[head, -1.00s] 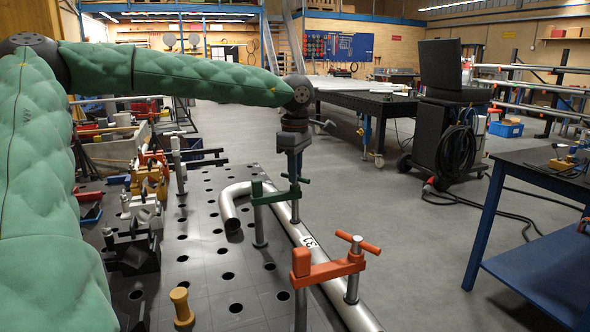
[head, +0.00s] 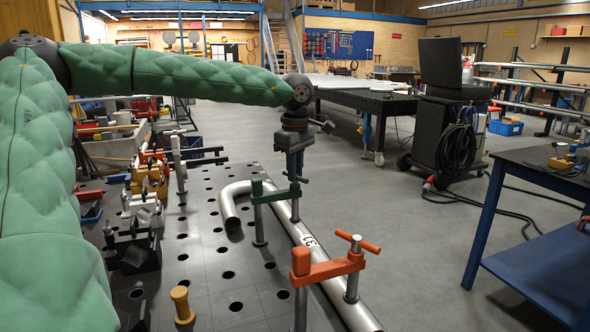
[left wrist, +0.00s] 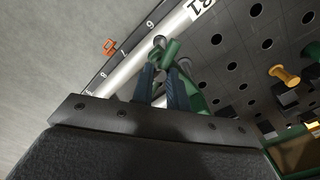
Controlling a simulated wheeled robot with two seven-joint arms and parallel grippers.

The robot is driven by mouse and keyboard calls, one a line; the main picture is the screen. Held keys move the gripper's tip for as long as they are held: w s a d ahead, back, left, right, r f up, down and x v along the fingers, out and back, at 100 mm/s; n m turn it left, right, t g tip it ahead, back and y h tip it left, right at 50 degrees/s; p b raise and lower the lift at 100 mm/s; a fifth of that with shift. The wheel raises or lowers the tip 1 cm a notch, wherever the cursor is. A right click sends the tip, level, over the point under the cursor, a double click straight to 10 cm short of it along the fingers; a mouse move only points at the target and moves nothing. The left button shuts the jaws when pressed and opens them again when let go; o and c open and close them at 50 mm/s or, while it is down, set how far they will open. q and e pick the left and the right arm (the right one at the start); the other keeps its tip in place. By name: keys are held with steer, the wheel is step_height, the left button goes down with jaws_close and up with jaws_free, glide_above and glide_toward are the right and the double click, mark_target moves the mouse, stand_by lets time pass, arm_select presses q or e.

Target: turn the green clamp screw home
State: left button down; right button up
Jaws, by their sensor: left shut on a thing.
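The green clamp (head: 270,197) stands on the perforated table, its arm reaching over the bent steel pipe (head: 309,241). Its screw with a green cross handle (head: 302,179) is at the right end of that arm. My left gripper (head: 295,178) points down from above at this screw. In the left wrist view the two dark fingers (left wrist: 163,80) are shut on the green handle (left wrist: 171,50). The fingers and wrist hide part of the screw. I cannot tell how far the screw presses on the pipe. My right gripper is not in view.
An orange clamp (head: 325,268) with an orange handle stands nearer along the pipe. A yellow knob (head: 181,304) stands on the perforated table (head: 207,275). Several fixtures (head: 140,222) crowd the table's left side. Open floor (head: 420,230) lies to the right.

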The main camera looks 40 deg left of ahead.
arm_select(q)
steer(key=c, duration=1.4)
jaws_free()
steer(key=shift+o, duration=0.2)
steer(key=shift+r, duration=3.9)
